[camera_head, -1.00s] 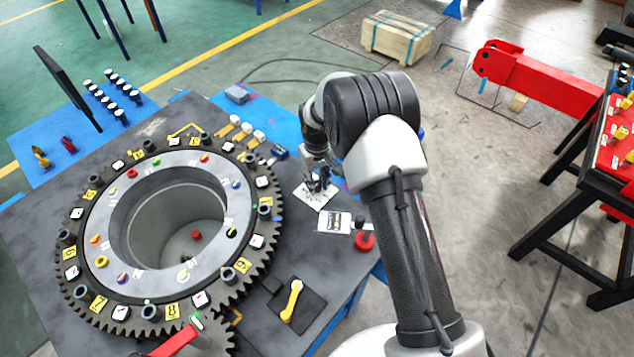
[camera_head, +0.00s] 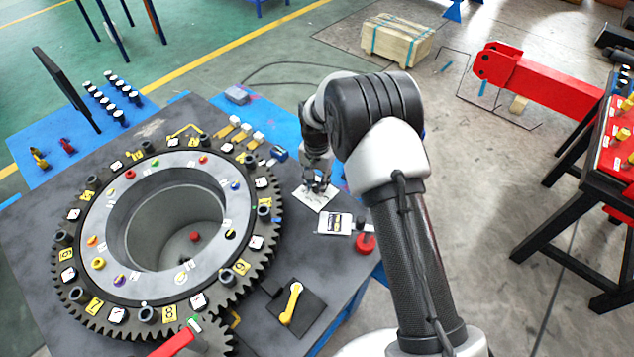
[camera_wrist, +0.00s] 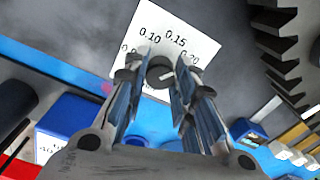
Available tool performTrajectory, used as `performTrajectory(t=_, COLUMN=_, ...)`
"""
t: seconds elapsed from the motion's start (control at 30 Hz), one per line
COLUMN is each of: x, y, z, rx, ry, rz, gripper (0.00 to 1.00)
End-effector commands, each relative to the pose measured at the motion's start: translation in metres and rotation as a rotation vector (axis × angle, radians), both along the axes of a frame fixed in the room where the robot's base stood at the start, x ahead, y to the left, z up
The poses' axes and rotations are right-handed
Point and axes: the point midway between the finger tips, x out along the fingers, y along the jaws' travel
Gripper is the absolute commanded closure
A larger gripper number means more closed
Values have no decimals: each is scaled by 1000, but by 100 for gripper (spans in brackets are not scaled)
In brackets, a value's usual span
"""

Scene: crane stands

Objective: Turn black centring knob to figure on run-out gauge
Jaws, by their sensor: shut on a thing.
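The black centring knob (camera_wrist: 159,71) is round with a short white mark on its face. In the wrist view it sits between my fingertips, on a white scale plate (camera_wrist: 200,46). The plate reads 0.10, 0.15 and 0.20, with another figure partly hidden at the left. The mark seems to lean towards the right side; its exact reading is unclear. My gripper (camera_wrist: 158,80) is shut on the knob. In the head view my gripper (camera_head: 317,180) is over the plate (camera_head: 319,197).
A large toothed ring (camera_head: 160,317) with numbered tags stands left of my gripper. A red knob (camera_head: 365,243) is close to the display. A yellow lever (camera_head: 291,303) is nearer the front. A blue box (camera_head: 279,153) and yellow-handled pieces (camera_head: 243,132) lie behind.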

Motion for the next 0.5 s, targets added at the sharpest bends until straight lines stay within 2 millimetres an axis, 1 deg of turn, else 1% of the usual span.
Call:
performTrajectory(t=0.2, x=0, y=0, z=0, rx=0, ry=0, rz=-99, gripper=99)
performTrajectory(t=0.5, x=0, y=0, z=0, rx=0, ry=0, rz=-151, gripper=99)
